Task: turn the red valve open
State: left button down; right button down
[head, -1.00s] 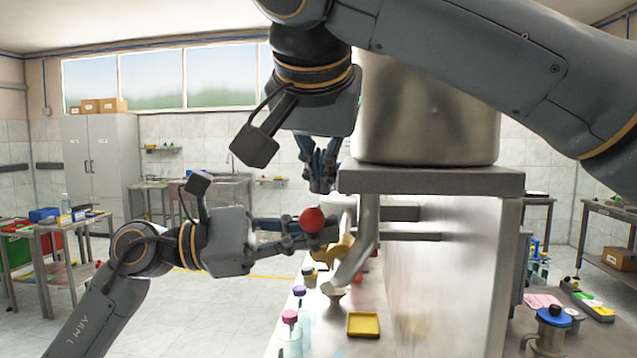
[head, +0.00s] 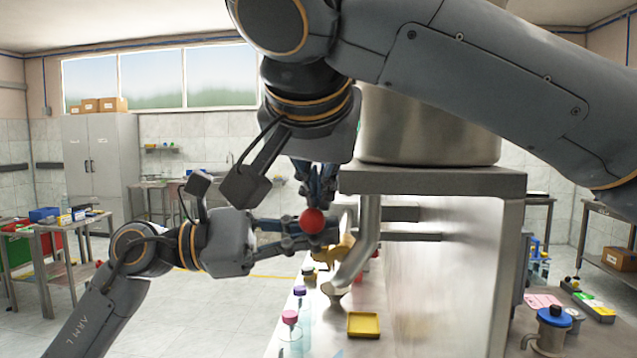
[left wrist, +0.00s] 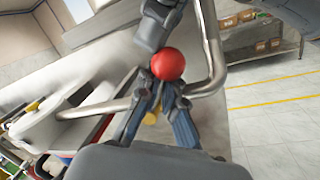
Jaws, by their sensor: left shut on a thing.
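The red valve shows as a round red knob (head: 312,221) in front of the steel machine, and it also shows in the left wrist view (left wrist: 168,64). A brass-coloured part (head: 332,255) sits just below and behind it. My left gripper (head: 308,238) reaches in from the left and is shut on the red valve, with the knob at its fingertips. My right gripper (head: 318,190) points down just above the knob, close to my left fingertips. Its fingers are dark and overlap, so I cannot tell whether they are open.
A steel hopper (head: 430,125) stands on the machine, with a bent chute (head: 360,245) below. Several capped tubes, including a pink-capped one (head: 290,317), and a yellow tray (head: 363,325) are on the bench. A blue-lidded container (head: 553,335) is at right.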

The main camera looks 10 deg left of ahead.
pick_arm(q)
jog(key=shift+w+a+r, duration=0.1)
jog(key=shift+a+r, duration=0.05)
jog(key=shift+r, duration=0.1)
pick_arm(e)
jog(key=shift+s+a+f, duration=0.2)
jog(key=shift+f, duration=0.25)
pick_arm(q)
jog(key=c, duration=1.5)
grip_release()
pick_arm(e)
jog(key=shift+s, duration=0.1)
pick_arm(q)
jog(key=shift+a, duration=0.1)
pick_arm(e)
jog(key=shift+w, duration=0.2)
